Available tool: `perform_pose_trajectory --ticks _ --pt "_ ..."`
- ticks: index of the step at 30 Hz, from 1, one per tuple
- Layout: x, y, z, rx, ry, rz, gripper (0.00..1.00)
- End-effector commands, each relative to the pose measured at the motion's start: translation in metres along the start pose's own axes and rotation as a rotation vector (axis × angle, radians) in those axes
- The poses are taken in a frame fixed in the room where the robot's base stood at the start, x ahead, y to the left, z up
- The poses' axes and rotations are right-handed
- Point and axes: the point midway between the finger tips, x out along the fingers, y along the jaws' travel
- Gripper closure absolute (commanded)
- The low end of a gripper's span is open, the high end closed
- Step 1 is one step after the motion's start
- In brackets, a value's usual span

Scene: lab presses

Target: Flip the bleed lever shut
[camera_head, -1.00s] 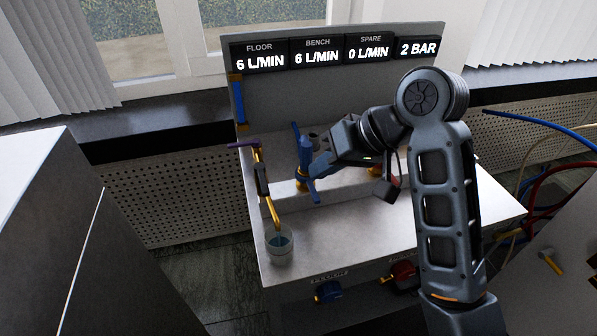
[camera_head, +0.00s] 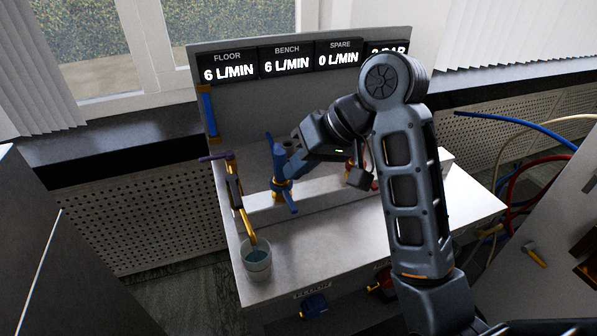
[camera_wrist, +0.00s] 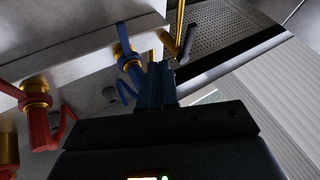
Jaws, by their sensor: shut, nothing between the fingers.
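The purple-handled lever (camera_head: 215,156), which looks like the bleed lever, lies nearly level atop a brass spout at the bench's left. The spout runs down into a clear cup (camera_head: 257,265) holding bluish liquid. My gripper (camera_head: 286,153) is shut and empty, right of the purple lever and apart from it, by the blue tap (camera_head: 281,190). In the wrist view, my fingertips (camera_wrist: 157,72) point at the blue tap (camera_wrist: 124,55), with a brass pipe (camera_wrist: 181,22) beyond. Contact with the blue tap cannot be told. A dark bar (camera_wrist: 188,42) stands by that pipe.
Displays (camera_head: 284,62) read floor 6, bench 6 and spare 0 L/MIN; my arm partly covers the fourth. A red tap (camera_wrist: 40,118) is left in the wrist view. A blue knob (camera_head: 314,305) sits on the bench's front. Hoses (camera_head: 520,165) hang at right.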

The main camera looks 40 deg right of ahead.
Motion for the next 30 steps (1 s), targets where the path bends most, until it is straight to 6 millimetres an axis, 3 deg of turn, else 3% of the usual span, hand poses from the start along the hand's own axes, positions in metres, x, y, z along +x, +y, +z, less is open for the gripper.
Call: perform_pose_trajectory --ticks 3,11,18,30 --pt "0.027 0.0 0.002 0.001 -0.007 -0.001 1.0" --pt "0.076 0.0 0.002 0.001 -0.006 0.0 1.0" --pt "0.087 -0.029 0.001 -0.001 -0.003 -0.001 1.0" --pt "0.091 -0.036 0.001 0.001 -0.002 -0.001 1.0"
